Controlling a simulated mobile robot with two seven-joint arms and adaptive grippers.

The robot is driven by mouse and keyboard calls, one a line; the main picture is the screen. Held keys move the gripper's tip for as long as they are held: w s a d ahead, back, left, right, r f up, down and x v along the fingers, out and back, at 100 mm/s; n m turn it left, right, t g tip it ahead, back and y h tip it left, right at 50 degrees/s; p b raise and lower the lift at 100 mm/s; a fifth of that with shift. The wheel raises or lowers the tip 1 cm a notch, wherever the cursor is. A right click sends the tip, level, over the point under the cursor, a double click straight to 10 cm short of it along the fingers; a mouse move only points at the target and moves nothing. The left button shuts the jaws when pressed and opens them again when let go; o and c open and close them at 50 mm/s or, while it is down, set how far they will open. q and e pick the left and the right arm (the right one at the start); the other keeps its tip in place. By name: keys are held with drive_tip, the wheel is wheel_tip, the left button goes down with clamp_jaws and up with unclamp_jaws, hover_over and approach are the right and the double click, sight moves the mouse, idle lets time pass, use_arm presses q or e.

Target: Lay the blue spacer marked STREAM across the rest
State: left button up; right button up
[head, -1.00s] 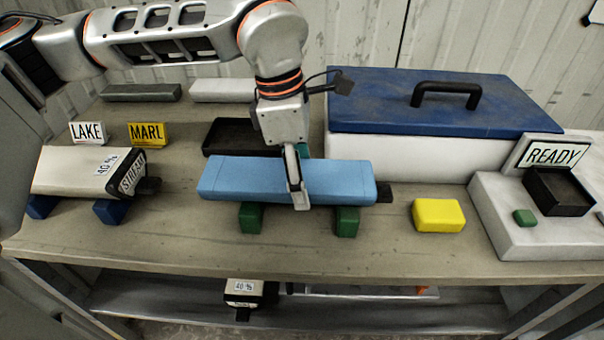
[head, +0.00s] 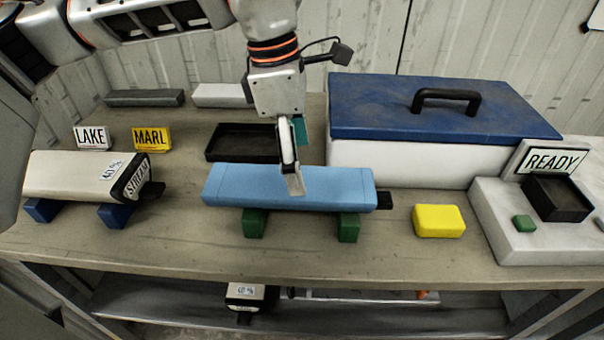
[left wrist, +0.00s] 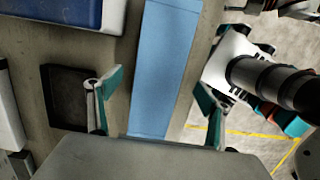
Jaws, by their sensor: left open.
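A long light-blue spacer (head: 250,187) lies across two green supports (head: 348,227) in the head view; I see no lettering on it. It also shows lengthwise in the left wrist view (left wrist: 165,65). My left gripper (head: 293,180) is open over the spacer's middle, and in the left wrist view its fingers (left wrist: 157,88) stand apart, one on either side of it. The word STREAM shows on the dark end of a cream liner (head: 75,175), which lies on two blue supports (head: 116,215) at left. My right gripper is not clear; some of my own parts show at right in the left wrist view.
A yellow block (head: 438,221) sits right of the spacer, with a READY sign (head: 552,160) on a pale stand beyond. A blue-lidded box (head: 440,100) and a black tray (head: 240,143) stand behind. LAKE (head: 91,138) and MARL (head: 151,138) signs stand at back left.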

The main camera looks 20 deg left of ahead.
use_arm(q)
wheel_tip(320, 180, up, 6)
drive_tip(key=a, duration=0.1)
drive_tip(key=shift+s+r+p, duration=0.15)
drive_tip(key=shift+p, duration=0.2)
